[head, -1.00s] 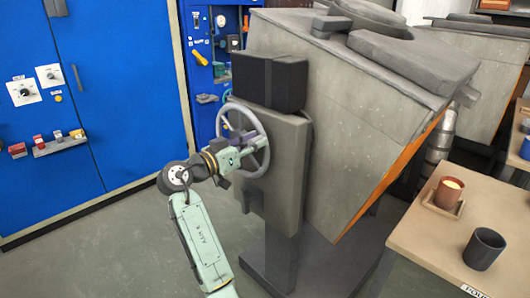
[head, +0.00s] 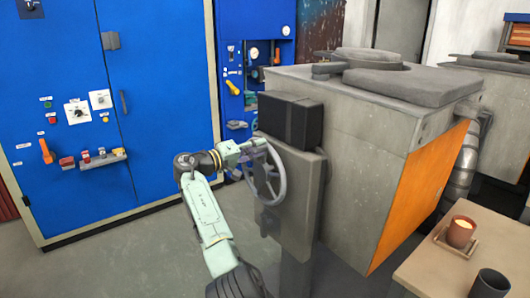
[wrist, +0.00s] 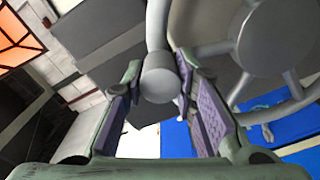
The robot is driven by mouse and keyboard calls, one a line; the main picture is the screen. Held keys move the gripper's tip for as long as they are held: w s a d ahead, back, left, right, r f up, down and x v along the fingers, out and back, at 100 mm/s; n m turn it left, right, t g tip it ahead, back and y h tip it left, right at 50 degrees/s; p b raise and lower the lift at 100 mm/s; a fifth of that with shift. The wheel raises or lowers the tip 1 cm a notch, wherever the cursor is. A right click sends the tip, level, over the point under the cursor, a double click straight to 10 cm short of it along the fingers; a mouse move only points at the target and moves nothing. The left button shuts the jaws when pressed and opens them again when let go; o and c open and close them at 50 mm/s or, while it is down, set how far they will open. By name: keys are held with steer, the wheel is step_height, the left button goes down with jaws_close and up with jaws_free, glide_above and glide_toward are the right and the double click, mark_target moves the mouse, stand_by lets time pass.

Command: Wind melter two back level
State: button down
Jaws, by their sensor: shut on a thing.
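The near melter (head: 365,130) is a big grey box with an orange side and a lidded top. It stands close to level; I cannot read a number on it. Its grey spoked handwheel (head: 279,188) is on the gearbox side and also fills the upper right of the wrist view (wrist: 262,42). My gripper (head: 256,145) is at the upper part of the wheel. In the wrist view its purple-padded fingers are closed about the wheel's round grey handle (wrist: 159,78). The handle's far part is hidden.
A second grey melter (head: 472,85) stands behind at right. Blue cabinets (head: 165,60) line the left. Grey floor (head: 120,250) lies open between.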

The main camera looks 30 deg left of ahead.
steer(key=shift+w+a+r+n, duration=0.15)
steer(key=shift+w+a+n, duration=0.1)
steer(key=shift+a+n, duration=0.4)
steer(key=shift+w+a+r+n, duration=0.15)
steer(key=shift+w+a+n, duration=0.1)
steer(key=shift+a+n, duration=0.35)
steer(key=c, duration=1.7)
jaws_free()
steer(key=o, duration=0.4)
steer(key=shift+f, duration=0.15)
steer(key=v, duration=1.2)
